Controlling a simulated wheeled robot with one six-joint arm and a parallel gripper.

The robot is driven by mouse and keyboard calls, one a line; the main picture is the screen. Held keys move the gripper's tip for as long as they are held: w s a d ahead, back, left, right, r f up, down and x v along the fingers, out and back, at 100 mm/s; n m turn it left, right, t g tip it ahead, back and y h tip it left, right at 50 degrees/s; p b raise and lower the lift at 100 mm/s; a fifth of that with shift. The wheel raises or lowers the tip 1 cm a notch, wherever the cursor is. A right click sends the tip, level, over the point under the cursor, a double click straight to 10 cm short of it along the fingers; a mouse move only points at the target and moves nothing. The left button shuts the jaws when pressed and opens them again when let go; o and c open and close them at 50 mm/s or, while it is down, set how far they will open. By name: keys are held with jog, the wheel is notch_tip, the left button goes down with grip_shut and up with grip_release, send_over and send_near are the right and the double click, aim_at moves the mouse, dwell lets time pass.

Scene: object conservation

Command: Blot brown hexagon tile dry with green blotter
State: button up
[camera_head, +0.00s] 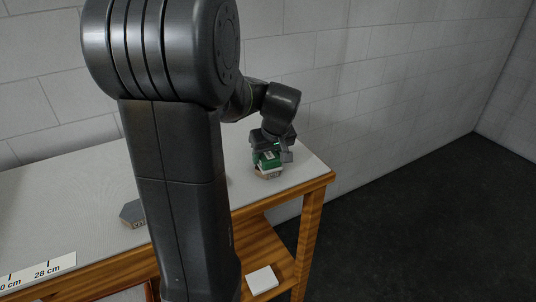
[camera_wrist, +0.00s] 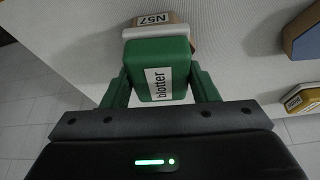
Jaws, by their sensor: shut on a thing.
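My gripper (camera_head: 271,148) is shut on the green blotter, with a finger on each side of it in the wrist view (camera_wrist: 160,82). The green blotter (camera_wrist: 170,52) carries a white "blotter" label and has a white pad on its far face; it also shows in the head view (camera_head: 266,160). The brown hexagon tile (camera_wrist: 178,18), labelled N57, lies just beyond the pad and is mostly hidden by it. In the head view the tile (camera_head: 270,176) is directly under the blotter, near the table's right end. The pad appears to touch it, but the contact is hidden.
A grey hexagon tile (camera_head: 131,213) lies on the grey tabletop (camera_head: 60,205), partly behind my arm. The wrist view shows a blue-grey tile (camera_wrist: 306,40) and a labelled yellowish piece (camera_wrist: 302,98) at right. A ruler strip (camera_head: 38,274) runs along the front; a white block (camera_head: 262,280) sits below.

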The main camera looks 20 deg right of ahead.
jog(key=shift+f, duration=0.1)
dwell(0.3)
jog(key=shift+r+p, duration=2.5)
jog(key=shift+r, duration=1.05)
jog(key=shift+w+f+b, duration=0.1)
jog(key=shift+b, duration=0.2)
